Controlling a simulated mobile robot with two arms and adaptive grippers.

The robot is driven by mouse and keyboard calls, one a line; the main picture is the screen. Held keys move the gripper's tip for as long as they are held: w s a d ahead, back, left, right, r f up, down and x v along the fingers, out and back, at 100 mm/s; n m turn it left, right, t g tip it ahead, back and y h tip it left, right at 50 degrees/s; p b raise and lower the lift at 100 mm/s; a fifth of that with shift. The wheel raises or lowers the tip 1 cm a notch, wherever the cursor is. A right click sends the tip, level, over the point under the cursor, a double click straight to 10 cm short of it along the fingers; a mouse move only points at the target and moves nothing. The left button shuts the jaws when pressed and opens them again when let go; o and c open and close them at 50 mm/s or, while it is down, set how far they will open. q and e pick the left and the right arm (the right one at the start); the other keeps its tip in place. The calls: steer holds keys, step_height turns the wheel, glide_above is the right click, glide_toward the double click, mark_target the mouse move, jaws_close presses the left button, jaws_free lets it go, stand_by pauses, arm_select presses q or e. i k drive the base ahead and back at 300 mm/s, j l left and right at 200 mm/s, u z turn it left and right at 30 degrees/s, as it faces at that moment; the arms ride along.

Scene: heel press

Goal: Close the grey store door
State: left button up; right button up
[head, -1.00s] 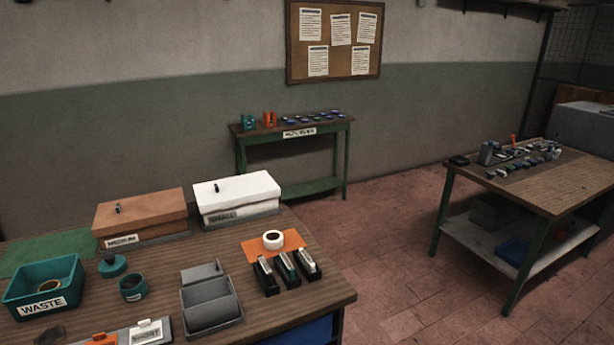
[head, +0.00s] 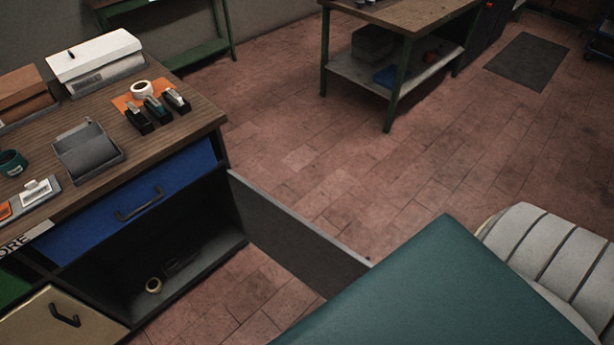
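The grey store door (head: 298,236) stands swung open at the right end of the workbench, jutting out over the tiled floor. Its far end is near my own teal body part, which covers some of its lower edge. Neither gripper shows in the head view.
A blue drawer (head: 130,203) is shut above the compartment, and a beige front (head: 58,318) with a dark handle is at lower left. Another table (head: 400,18) is at the back. Floor (head: 390,180) between is clear.

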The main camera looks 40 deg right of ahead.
mark_target(325, 266)
steer(key=k+l+u, duration=0.25)
steer(key=k+l, duration=0.15)
steer(key=l, duration=0.2)
steer(key=k+l+u, duration=0.25)
steer(key=k+l, duration=0.15)
steer(key=l+u, duration=0.15)
steer(key=l, duration=0.25)
steer(key=k+l+u, duration=0.1)
steer(key=l, duration=0.35)
steer(key=l+u, duration=0.15)
steer(key=l, duration=0.25)
steer(key=k+l+u, duration=0.1)
steer(key=l, duration=0.3)
steer(key=k, duration=0.05)
